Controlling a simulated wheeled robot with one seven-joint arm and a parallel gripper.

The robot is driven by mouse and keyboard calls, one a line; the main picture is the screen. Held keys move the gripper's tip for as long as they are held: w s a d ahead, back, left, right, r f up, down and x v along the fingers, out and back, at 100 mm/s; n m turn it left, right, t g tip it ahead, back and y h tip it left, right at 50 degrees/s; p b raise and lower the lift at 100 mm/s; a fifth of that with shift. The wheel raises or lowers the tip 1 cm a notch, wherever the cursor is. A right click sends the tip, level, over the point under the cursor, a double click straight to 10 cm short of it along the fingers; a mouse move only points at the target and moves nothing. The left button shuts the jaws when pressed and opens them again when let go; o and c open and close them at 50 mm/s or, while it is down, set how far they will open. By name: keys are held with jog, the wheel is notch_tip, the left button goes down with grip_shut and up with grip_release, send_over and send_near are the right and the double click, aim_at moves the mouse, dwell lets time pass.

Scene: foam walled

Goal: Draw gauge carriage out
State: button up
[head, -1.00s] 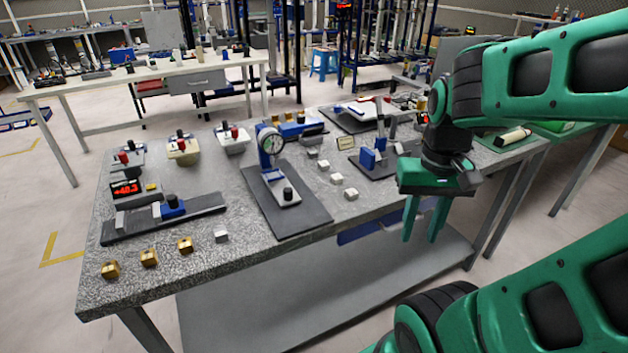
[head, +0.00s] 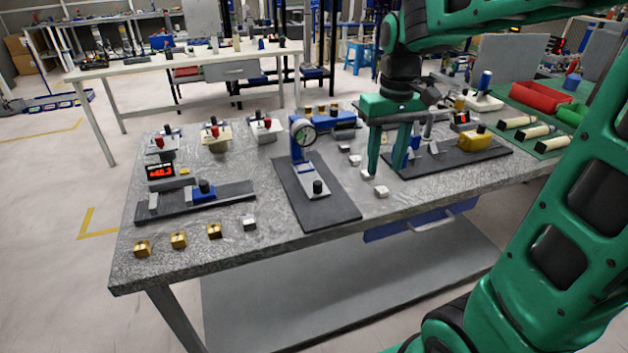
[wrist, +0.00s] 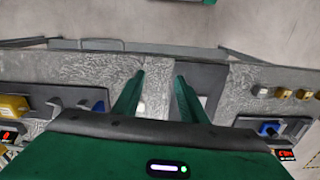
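The dial gauge stand (head: 297,145) is blue with a round dial and stands on a dark plate (head: 337,212) mid-bench. Below its dial, a pale carriage with a black knob (head: 318,187) lies along the plate. I cannot tell how far along its travel it is. My gripper (head: 387,165) is open and empty, pointing down to the right of the stand, near small pale blocks. In the wrist view my gripper (wrist: 157,85) shows two parted fingers. The dark plate (wrist: 200,74) is there just right of them, partly hidden by the right finger.
A slide with a blue block (head: 203,191) and a red display (head: 160,171) lies on the left. Brass blocks (head: 178,240) line the front left edge.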

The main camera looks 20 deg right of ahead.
aim_at(317, 182)
jog(key=w+a+n, duration=0.4)
jog(key=w+a, duration=0.7)
jog(key=w, duration=0.1)
jog(key=f, duration=1.1)
jog(key=shift+s+a, duration=0.1)
jog(key=shift+s, duration=0.1)
grip_shut()
